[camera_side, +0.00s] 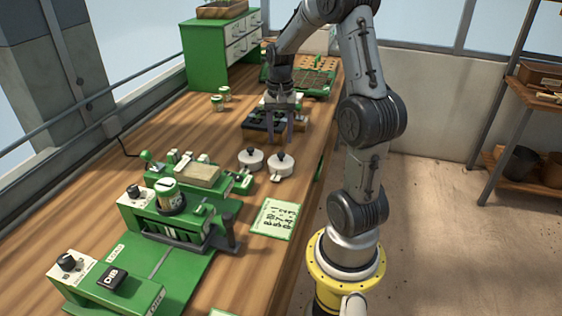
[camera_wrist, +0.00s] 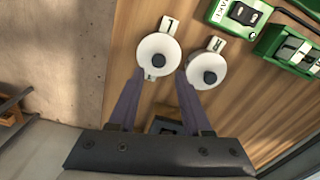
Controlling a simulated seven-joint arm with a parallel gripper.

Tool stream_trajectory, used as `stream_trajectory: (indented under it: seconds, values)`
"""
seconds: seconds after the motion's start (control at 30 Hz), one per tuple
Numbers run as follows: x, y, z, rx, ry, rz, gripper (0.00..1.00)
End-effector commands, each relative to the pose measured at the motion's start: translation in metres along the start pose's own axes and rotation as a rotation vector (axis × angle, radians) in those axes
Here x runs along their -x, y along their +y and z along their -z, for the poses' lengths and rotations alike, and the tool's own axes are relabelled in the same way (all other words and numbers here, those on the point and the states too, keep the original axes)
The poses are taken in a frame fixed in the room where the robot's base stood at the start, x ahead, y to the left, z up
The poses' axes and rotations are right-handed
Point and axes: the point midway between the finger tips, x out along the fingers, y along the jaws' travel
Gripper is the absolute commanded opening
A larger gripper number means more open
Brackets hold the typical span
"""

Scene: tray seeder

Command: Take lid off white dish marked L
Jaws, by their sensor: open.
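Two round white dishes with black-knobbed lids stand side by side on the bench. In the wrist view, one dish (camera_wrist: 158,56) is at upper middle and the other dish (camera_wrist: 206,68) is to its right. Each has a small white tag with a dark mark; I cannot tell for sure which reads L. The side view shows the pair as a right dish (camera_side: 281,167) and a left dish (camera_side: 250,160), both lidded. My gripper (camera_side: 278,141) is open and empty, pointing down just behind the dishes. In the wrist view its fingertips (camera_wrist: 160,76) appear near the dishes' lower edges.
A dark tray (camera_side: 252,125) lies beneath my gripper. Green machines (camera_side: 180,215) fill the bench's near left, with a green-edged card (camera_side: 275,218) in front of the dishes. Two small jars (camera_side: 217,103) stand further back. The bench edge is close to the right dish.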

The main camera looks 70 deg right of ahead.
Motion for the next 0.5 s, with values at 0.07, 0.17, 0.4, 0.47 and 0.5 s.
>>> stream_trajectory:
  seconds: [0.07, 0.17, 0.4, 0.47, 0.5]
  values:
    - [-0.007, 0.000, -0.001, 0.001, -0.002, -0.001, 0.49]
    - [-0.012, 0.000, -0.001, 0.001, -0.001, -0.001, 0.49]
    - [-0.043, 0.003, -0.001, 0.001, -0.004, -0.002, 0.49]
    - [-0.051, 0.002, -0.001, 0.001, -0.004, -0.002, 0.49]
    - [-0.055, 0.002, -0.001, 0.001, -0.002, -0.001, 0.49]
